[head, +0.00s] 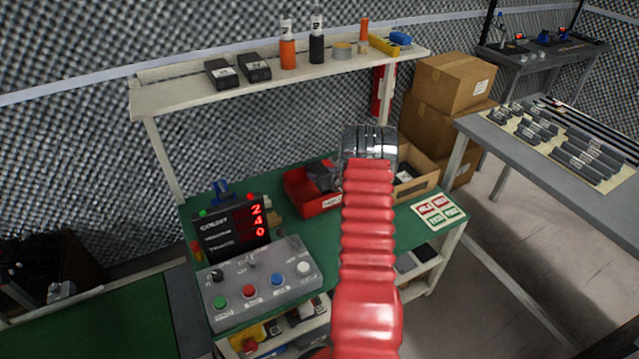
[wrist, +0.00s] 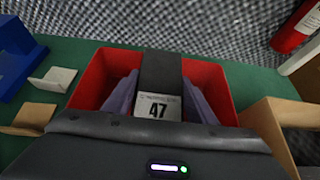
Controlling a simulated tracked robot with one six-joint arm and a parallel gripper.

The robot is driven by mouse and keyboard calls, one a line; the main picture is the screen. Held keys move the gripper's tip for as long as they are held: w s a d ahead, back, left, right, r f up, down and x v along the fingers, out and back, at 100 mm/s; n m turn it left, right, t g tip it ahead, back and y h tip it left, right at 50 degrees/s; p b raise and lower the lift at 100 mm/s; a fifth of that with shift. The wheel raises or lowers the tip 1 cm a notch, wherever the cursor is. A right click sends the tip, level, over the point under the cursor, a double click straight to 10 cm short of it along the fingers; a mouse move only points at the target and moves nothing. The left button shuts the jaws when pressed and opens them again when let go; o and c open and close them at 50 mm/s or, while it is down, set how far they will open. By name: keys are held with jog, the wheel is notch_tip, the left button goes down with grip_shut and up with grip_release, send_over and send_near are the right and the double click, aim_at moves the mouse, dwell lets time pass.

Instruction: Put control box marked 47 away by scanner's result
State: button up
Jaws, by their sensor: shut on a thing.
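The control box (wrist: 160,72) is dark with a white label reading 47, in the wrist view. My gripper (wrist: 158,106) is shut on it, with a greyish-purple finger on each side. The box and fingers are over or inside a red bin (wrist: 218,85); I cannot tell whether the box touches its floor. In the head view the red bin (head: 318,204) stands on the green bench with a dark shape in it, and my red arm hides part of that area. A display (head: 235,230) shows red digits 2, 4, 0. I cannot pick out a scanner for certain.
A cardboard-coloured open bin (head: 422,168) stands right of the red bin. A grey button panel (head: 262,282) sits at the bench's front left. A card with red and green labels (head: 440,210) lies at the right. A shelf (head: 180,97) with dark boxes and bottles hangs above.

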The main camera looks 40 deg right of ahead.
jog(key=shift+f, duration=1.8)
jog(key=shift+s+f, duration=0.1)
jog(key=shift+f, duration=0.65)
jog(key=o, duration=1.4)
jog(key=shift+s+a+f, duration=0.1)
jog(key=shift+a+f, duration=0.05)
jog(key=shift+f, duration=0.05)
jog(key=shift+r, duration=0.1)
jog(key=shift+s+r, duration=0.1)
jog(key=shift+r, duration=0.45)
jog(key=v, duration=1.1)
jog(key=shift+s+r, duration=0.2)
jog(key=shift+r, duration=0.25)
